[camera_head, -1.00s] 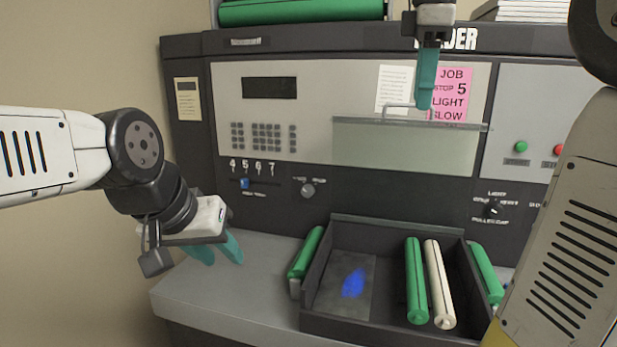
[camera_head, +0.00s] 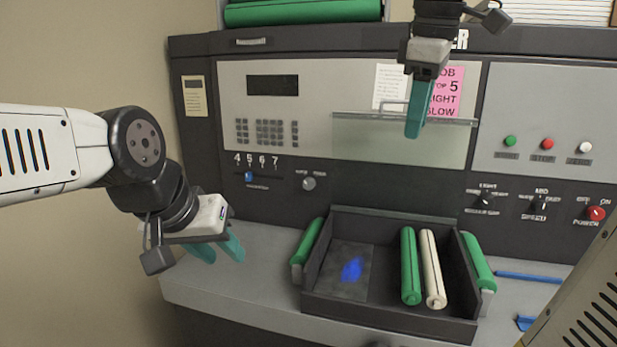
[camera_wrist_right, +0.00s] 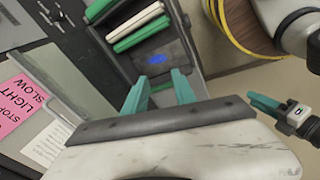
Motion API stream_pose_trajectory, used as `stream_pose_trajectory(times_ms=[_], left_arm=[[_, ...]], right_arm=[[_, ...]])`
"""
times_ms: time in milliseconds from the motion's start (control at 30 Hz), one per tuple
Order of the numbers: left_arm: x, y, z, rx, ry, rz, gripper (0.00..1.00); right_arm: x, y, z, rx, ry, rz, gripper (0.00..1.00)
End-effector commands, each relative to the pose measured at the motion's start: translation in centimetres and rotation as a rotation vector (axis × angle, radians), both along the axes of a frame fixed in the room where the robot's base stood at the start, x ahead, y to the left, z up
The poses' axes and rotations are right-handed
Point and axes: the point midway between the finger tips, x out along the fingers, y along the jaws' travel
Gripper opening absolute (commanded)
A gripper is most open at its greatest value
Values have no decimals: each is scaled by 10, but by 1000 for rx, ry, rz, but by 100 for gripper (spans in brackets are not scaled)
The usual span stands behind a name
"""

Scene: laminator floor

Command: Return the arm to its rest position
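My right gripper (camera_head: 413,134) hangs in front of the machine's upper panel, with its teal fingers pointing down over the handle and the pink sign. In the right wrist view its two fingers (camera_wrist_right: 158,98) are spread apart with nothing between them. My left gripper (camera_head: 220,258) is at the left, above the grey ledge and left of the dark tray. Its teal fingers are apart and empty. It also shows at the right edge of the right wrist view (camera_wrist_right: 262,103).
A translucent guard (camera_head: 400,142) with a handle is on the panel behind my right gripper. A dark tray (camera_head: 390,318) on the ledge holds a green roller (camera_head: 410,265) and a cream roller (camera_head: 432,268). Knobs and buttons are at right. The ledge's left part (camera_head: 235,285) is clear.

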Motion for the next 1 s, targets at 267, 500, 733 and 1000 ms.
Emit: stream_pose_trajectory(times_ms=[267,500,733,1000], left_arm=[[0,0,0,0,0,0,36],[0,0,0,0,0,0,36],[0,0,0,0,0,0,36],[0,0,0,0,0,0,36]], right_arm=[[-30,14,-69,174,-92,-311,32],[-70,30,-160,443,-156,-699,32],[-87,37,-200,571,-165,-870,32],[-88,38,-202,579,-165,-881,32]])
